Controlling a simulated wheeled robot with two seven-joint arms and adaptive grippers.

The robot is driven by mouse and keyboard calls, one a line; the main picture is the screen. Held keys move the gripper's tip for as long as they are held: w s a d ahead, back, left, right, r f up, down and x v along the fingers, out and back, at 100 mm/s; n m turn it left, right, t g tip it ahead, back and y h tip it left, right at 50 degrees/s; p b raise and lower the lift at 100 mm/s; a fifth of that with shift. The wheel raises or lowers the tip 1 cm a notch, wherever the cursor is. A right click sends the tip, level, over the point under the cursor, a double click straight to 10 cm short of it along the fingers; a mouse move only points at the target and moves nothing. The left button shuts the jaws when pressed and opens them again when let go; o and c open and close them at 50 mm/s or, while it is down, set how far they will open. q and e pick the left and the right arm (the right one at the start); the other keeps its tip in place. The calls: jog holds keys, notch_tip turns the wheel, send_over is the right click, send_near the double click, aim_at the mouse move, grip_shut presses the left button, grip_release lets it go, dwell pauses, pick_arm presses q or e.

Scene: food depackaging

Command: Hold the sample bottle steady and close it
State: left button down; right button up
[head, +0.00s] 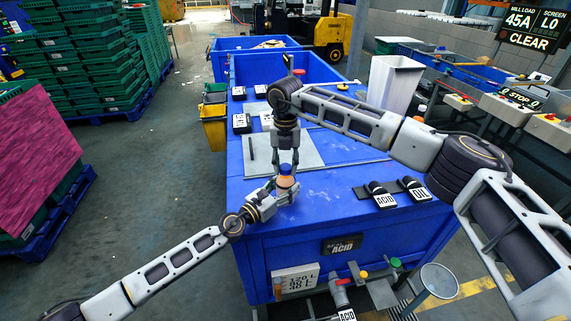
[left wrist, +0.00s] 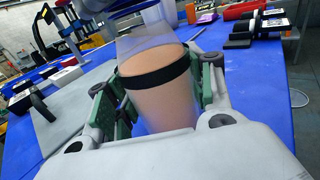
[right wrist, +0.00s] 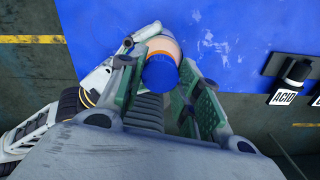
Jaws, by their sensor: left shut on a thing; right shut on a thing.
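The sample bottle (head: 287,183) stands upright near the front of the blue bench. In the left wrist view the bottle (left wrist: 160,100) has tan contents, a black band and a clear upper part. My left gripper (head: 277,189) comes in from the side and is shut around the bottle's body, its green pads on either side. My right gripper (head: 286,164) points down from above and is shut on the blue cap (right wrist: 160,73), which is over the bottle's top. An orange ring shows beside the cap. I cannot tell how far the cap is seated; the bottle's neck is largely hidden.
A grey mat (head: 309,158) lies behind the bottle on the blue bench (head: 330,205). Black blocks labelled ACID (head: 381,194) and OIL (head: 413,187) lie to the right. A white bin (head: 393,85) stands at the back right. The bench's front edge is close.

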pick_arm(q)
jog(key=shift+s+d, duration=0.1)
pick_arm(e)
jog(key=shift+w+m, duration=0.1)
jog(key=shift+m, duration=0.6)
jog(key=o, duration=1.2)
jog(key=shift+r, duration=0.15)
notch_tip(320, 180, up, 12)
pick_arm(q)
jog(key=c, duration=0.5)
grip_release()
jog(key=shift+a, duration=0.25)
